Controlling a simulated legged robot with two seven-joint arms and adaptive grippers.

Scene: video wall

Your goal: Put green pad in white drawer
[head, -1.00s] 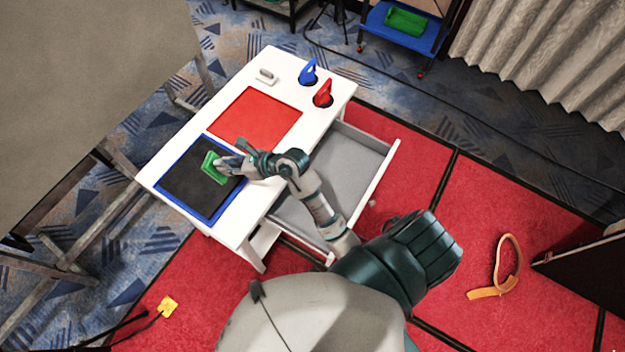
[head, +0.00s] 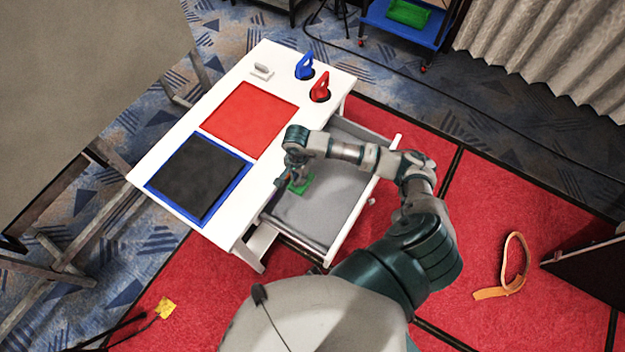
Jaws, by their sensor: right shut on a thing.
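The green pad (head: 304,186) is at the left part of the open white drawer (head: 328,213), close to the table's edge. My right gripper (head: 293,181) points down over the drawer and is shut on the pad, which it partly hides. I cannot tell whether the pad touches the drawer's grey floor. The drawer is pulled out from the white table (head: 245,207), and my right arm crosses above it. My left gripper does not show.
On the table lie a black panel with a blue border (head: 195,178) and a red panel (head: 250,119). A blue handle (head: 305,67), a red handle (head: 320,88) and a small grey piece (head: 262,70) stand at the far end. An orange strap (head: 513,266) lies on the red carpet.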

